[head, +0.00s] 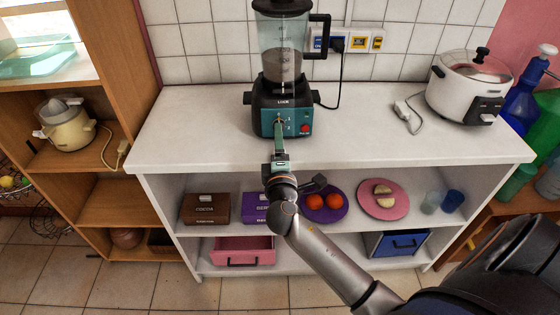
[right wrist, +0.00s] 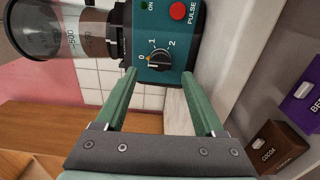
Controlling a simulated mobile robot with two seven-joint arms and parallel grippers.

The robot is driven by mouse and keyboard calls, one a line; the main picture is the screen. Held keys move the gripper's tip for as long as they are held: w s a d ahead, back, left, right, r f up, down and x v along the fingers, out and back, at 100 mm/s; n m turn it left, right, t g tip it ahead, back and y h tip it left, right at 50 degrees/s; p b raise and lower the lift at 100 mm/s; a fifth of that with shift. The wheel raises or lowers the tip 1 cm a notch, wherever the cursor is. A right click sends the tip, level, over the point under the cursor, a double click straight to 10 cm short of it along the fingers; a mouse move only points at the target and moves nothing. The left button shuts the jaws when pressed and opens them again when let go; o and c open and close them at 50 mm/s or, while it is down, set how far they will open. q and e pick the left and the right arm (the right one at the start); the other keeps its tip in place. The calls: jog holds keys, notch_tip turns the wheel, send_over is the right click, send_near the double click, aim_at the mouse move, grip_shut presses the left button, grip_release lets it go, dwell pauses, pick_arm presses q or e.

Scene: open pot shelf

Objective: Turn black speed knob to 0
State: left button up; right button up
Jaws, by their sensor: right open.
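The blender (head: 284,90) stands on the white counter, with a teal front panel and a clear jug holding dark contents. Its black speed knob (right wrist: 158,58) shows in the right wrist view, beside the marks 0, 1 and 2. I cannot tell for sure which mark it points at. My right gripper (head: 280,145) is in front of the panel in the head view. In the right wrist view its green fingers (right wrist: 159,74) are apart and empty, with the knob between and just beyond the tips. My left gripper is not in view.
A red pulse button (right wrist: 177,11) sits beside the knob on the panel. A white cooker (head: 465,90) stands at the counter's right. A black cord runs from the blender to the wall socket (head: 338,43). The shelf below holds boxes and plates. The counter left of the blender is clear.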

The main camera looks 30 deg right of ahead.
jog(key=v, duration=0.8)
jog(key=shift+s+a+b, duration=0.2)
jog(key=shift+s+b, duration=0.15)
jog(key=shift+b, duration=0.1)
